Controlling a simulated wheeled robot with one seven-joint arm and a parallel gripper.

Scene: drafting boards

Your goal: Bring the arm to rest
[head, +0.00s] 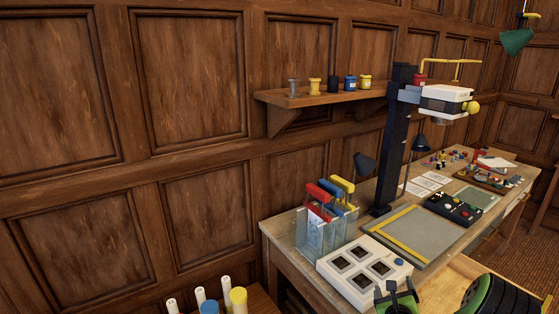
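A green and black part that looks like my gripper (398,291) shows at the bottom edge, right of centre. It is in front of the white box with four dark windows, and the frame cuts it off. Two green prongs show, but I cannot tell whether they are open or shut or whether anything is between them. A black ribbed part with a green edge shows at the bottom right and looks like a link of my arm. The rest of the arm is out of view.
The long wooden table (285,238) holds a white box (345,287), a clear rack (315,240) with coloured handles, a grey board (388,226) and a tall black column (392,150). A wall shelf (325,97) carries several spools. Rolled tubes (238,300) stand at the bottom left.

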